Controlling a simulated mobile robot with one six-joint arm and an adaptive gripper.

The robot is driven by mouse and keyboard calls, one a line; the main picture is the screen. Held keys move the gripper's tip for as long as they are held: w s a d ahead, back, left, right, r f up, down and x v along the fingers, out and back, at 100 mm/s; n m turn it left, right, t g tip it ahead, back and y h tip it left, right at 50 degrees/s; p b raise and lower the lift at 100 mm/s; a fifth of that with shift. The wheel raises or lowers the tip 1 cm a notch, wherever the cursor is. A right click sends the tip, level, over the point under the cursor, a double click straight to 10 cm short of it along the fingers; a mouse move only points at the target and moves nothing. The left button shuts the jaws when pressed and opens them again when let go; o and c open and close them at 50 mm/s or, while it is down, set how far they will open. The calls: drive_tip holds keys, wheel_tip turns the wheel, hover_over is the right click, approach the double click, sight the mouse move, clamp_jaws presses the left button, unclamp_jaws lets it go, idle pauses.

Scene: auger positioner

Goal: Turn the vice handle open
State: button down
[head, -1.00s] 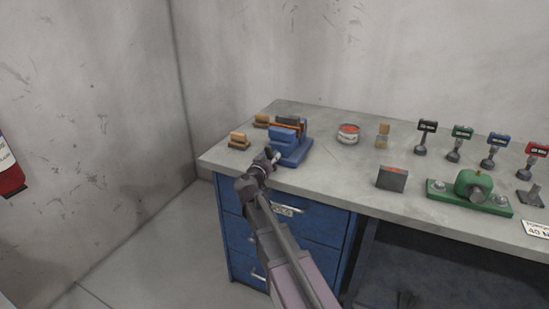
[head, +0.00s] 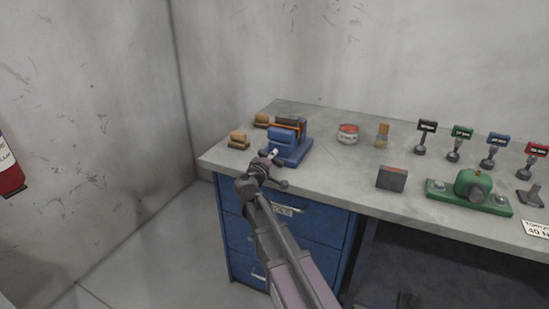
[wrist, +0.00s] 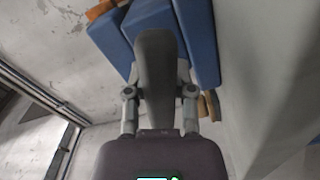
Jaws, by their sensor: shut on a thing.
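The blue vice (head: 290,146) stands on the workbench near its front left corner, with an orange strip between its jaws. My gripper (head: 266,162) is at the vice's front end, over the bench's front edge. It is shut on the vice handle, which is mostly hidden by the fingers and wrist. A short pale tip shows beside the fingers, and a grey bar end sticks out right of my wrist. In the wrist view my gripper (wrist: 157,50) points at the blue vice body (wrist: 150,20), and its dark finger covers the grip itself.
Wooden-backed brushes (head: 239,140) lie left of the vice. A tin (head: 348,134), a grey block (head: 392,178) and a green device (head: 472,187) stand to the right. Blue drawers (head: 285,240) with handles are under the bench. The bench top between vice and block is clear.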

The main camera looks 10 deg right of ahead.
drive_tip(key=shift+n, duration=1.9)
drive_tip(key=c, duration=0.6)
unclamp_jaws()
drive_tip(key=shift+o, duration=0.2)
drive_tip(key=v, duration=1.2)
